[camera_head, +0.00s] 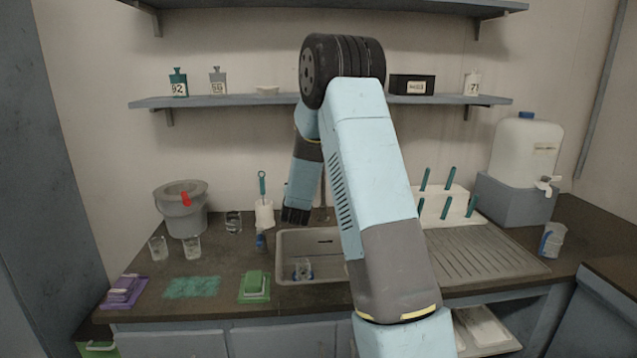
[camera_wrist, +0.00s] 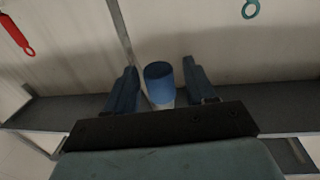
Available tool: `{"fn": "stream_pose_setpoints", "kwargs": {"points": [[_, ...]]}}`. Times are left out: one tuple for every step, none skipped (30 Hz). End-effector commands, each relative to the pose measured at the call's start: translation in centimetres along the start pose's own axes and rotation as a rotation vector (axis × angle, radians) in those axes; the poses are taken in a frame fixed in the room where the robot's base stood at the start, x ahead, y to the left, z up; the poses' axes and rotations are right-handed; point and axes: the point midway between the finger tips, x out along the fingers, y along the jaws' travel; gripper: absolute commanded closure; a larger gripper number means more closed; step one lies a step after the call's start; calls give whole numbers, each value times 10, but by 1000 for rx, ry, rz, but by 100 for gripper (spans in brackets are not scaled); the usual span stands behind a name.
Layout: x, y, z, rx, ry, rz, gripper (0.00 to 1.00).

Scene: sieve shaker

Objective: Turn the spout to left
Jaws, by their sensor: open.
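The sink (camera_head: 340,279) is set in the dark worktop. A thin upright tap pipe (camera_head: 324,197) stands behind it. It is partly hidden by my arm, so I cannot make out which way its spout points. My gripper (camera_head: 295,217) hangs pointing down over the sink's back left edge, to the left of the pipe. In the wrist view my gripper (camera_wrist: 160,85) is open, a finger on each side. A blue cylinder (camera_wrist: 159,80) shows between the fingers; I cannot tell what it belongs to or whether they touch it.
A grey bucket (camera_head: 182,212), a white holder (camera_head: 264,213) with a teal-handled tool and glass beakers (camera_head: 191,247) stand left of the sink. A glass (camera_head: 303,268) is in the basin. A draining board (camera_head: 490,255) and a white rack (camera_head: 440,203) are right. A shelf (camera_head: 230,102) runs above.

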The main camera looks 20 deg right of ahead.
Motion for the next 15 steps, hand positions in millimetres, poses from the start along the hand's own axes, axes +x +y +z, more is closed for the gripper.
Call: {"fn": "stream_pose_setpoints", "kwargs": {"points": [[0,-1,0,0,-1,-1,45],[-1,-1,0,0,-1,-2,45],[-2,-1,0,0,-1,-2,45],[-3,-1,0,0,-1,-2,45],[-5,-1,0,0,-1,-2,45],[-8,-1,0,0,-1,-2,45],[-12,-1,0,0,-1,-3,45],[-15,-1,0,0,0,-3,45],[-21,-1,0,0,-1,-3,45],[-26,-1,0,0,-2,-3,45],[-32,-1,1,-1,-2,-3,45],[-40,-1,1,-1,-2,-4,45],[-46,-1,0,-1,-1,-4,45],[-52,-1,1,-1,-2,-4,45],[-60,0,1,-1,-2,-3,45]]}}
